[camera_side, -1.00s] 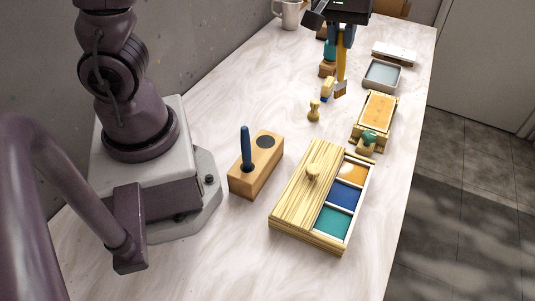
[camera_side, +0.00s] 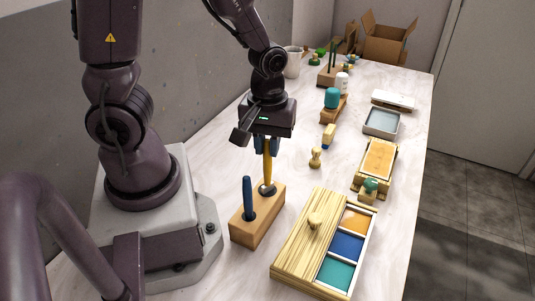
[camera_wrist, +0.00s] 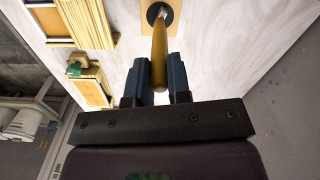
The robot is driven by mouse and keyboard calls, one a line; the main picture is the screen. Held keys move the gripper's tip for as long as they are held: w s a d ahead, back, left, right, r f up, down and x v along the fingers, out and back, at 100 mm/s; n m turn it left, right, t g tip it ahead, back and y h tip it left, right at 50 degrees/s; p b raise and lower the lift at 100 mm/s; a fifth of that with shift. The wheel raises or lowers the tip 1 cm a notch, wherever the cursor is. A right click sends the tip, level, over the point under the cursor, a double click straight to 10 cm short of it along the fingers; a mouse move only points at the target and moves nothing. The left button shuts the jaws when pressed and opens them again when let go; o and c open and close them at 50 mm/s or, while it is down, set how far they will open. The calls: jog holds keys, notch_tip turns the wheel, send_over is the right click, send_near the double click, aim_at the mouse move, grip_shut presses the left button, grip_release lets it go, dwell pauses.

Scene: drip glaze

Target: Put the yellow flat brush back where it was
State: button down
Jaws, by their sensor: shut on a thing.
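My gripper (camera_side: 266,146) is shut on the handle of the yellow flat brush (camera_side: 268,173). The brush is upright, bristle end down, over the free round hole of the wooden holder block (camera_side: 262,222). Its lower end meets the dark hole; how deep it sits I cannot tell. A blue-handled brush (camera_side: 248,196) stands in the block's other hole. In the wrist view the yellow brush (camera_wrist: 159,55) runs from between my fingers (camera_wrist: 160,80) to the dark hole in the block (camera_wrist: 174,32).
A wooden box with a partly slid lid (camera_side: 308,235) and coloured compartments stands right of the block. A small wooden stamp (camera_side: 315,157), an orange-topped frame (camera_side: 378,160) and a grey tray (camera_side: 382,121) lie further back. The table front right of the box is narrow.

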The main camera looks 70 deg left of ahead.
jog(key=shift+f, duration=1)
jog(key=c, duration=1.1)
grip_release()
jog(key=shift+f, duration=0.15)
jog(key=shift+o, duration=0.2)
notch_tip(320, 180, up, 12)
jog(key=shift+r, duration=0.2)
jog(key=s+d+r+m+t, duration=0.2)
jog(key=r+m+t, duration=0.3)
jog(key=r+m, duration=0.3)
jog(key=s+m, duration=0.1)
jog(key=m, duration=0.2)
jog(key=shift+s+d+r+m+t, duration=0.2)
jog(key=shift+d+r+m+t, duration=0.1)
jog(key=shift+m, duration=0.1)
